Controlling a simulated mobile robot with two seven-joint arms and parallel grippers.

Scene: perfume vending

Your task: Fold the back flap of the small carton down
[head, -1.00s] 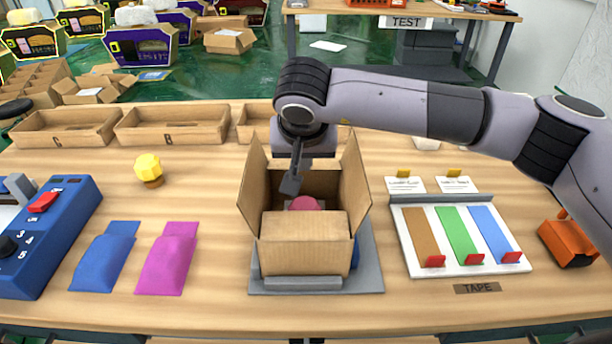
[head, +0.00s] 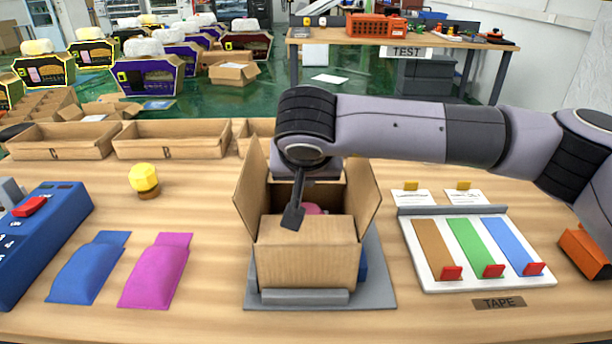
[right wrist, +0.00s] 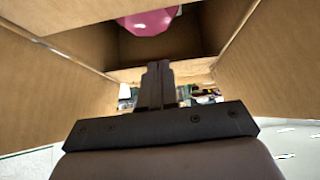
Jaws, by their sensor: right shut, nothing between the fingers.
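The small open brown carton (head: 306,262) stands on a grey fixture (head: 378,285). Its left flap (head: 250,187) and right flap (head: 362,190) stand up, leaning outward. A pink item (head: 313,209) lies inside and also shows at the top of the right wrist view (right wrist: 148,21). My right gripper (head: 293,217) is shut and empty, pointing down at the carton's opening near the front wall's top edge; contact cannot be told. In the right wrist view its fingers (right wrist: 157,78) are together between cardboard walls. The back flap cannot be made out behind my gripper. My left gripper is out of view.
A blue packet (head: 88,268) and a magenta packet (head: 156,271) lie left of the carton. A yellow-topped stamp (head: 144,181) stands behind them. A white tray (head: 430,270) with coloured strips lies to the right. Open bins (head: 170,140) line the back edge.

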